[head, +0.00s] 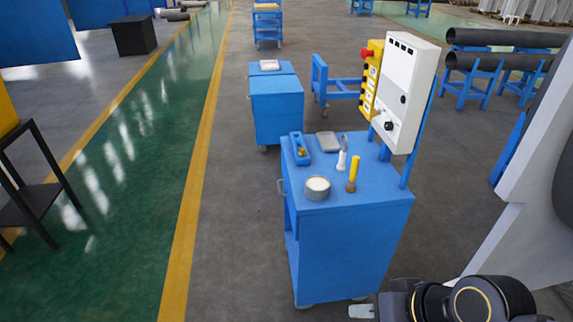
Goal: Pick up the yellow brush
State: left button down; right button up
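The yellow brush (354,171) stands upright on the top of the blue cart (345,221), with its brown end down. It is near the middle right of the cart top. My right gripper (360,311) shows at the bottom edge, low in front of the cart and well apart from the brush. Only a pale part of its finger end shows, so I cannot tell whether it is open. My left gripper is out of view.
A round grey tin (317,191), a blue tool (299,149), a white-handled brush (342,158) and a grey flat item (328,142) share the cart top. A white control box (404,88) with a yellow button panel (373,80) rises behind. Green floor lies left.

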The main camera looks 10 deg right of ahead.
aim_at(352, 183)
jog(key=i+j+u, duration=0.5)
jog(key=i, duration=0.25)
jog(key=i+j+u, duration=0.25)
jog(key=i, duration=0.15)
jog(key=i+z, duration=0.45)
jog(key=i, duration=0.2)
jog(key=i+j+z, duration=0.1)
jog(key=i+z, duration=0.35)
jog(key=i, duration=0.2)
jog(key=i+l+z, duration=0.1)
jog(key=z, duration=0.35)
jog(key=i+z, duration=0.5)
jog(key=z, duration=0.35)
jog(key=i+j+z, duration=0.1)
jog(key=z, duration=0.3)
jog(key=i+j+z, duration=0.15)
jog(key=z, duration=0.3)
jog(key=i+j+z, duration=0.1)
jog(key=i+z, duration=0.3)
